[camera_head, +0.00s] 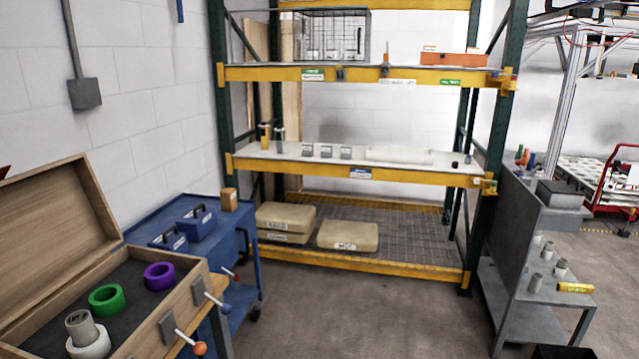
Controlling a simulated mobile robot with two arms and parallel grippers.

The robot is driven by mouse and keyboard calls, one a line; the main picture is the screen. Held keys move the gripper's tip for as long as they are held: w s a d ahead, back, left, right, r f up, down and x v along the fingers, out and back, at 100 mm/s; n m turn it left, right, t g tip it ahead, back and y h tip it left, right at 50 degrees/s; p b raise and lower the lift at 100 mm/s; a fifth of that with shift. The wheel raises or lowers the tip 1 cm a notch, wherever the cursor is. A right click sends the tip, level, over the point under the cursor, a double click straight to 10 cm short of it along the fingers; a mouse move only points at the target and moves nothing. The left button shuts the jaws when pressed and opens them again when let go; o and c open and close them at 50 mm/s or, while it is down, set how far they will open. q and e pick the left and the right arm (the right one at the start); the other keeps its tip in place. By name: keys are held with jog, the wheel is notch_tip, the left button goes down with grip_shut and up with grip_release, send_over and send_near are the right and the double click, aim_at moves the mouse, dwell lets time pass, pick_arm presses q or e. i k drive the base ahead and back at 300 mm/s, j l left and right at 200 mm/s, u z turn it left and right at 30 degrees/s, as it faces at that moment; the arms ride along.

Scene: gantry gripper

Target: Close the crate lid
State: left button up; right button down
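A wooden crate (193,293) stands at the lower left, partly cut off by the frame's left and bottom edges. Its lid (55,215) is open, tilted up and back on the left side. Inside on the dark floor are a green ring (106,300), a purple ring (159,275) and a grey and white roll stack (86,335). Two latches with an orange knob (199,348) and a blue knob (224,307) are on the crate's right side. Neither of my grippers is in view.
A blue cart (190,215) with blue boxes stands behind the crate. A tall shelf rack (355,175) is ahead, with tan cases on its bottom level. A grey workbench (525,290) is at the right. The floor (390,325) between is clear.

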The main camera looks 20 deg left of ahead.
aim_at(57, 220)
jog(key=i+u, duration=0.25)
jog(key=i, duration=2.15)
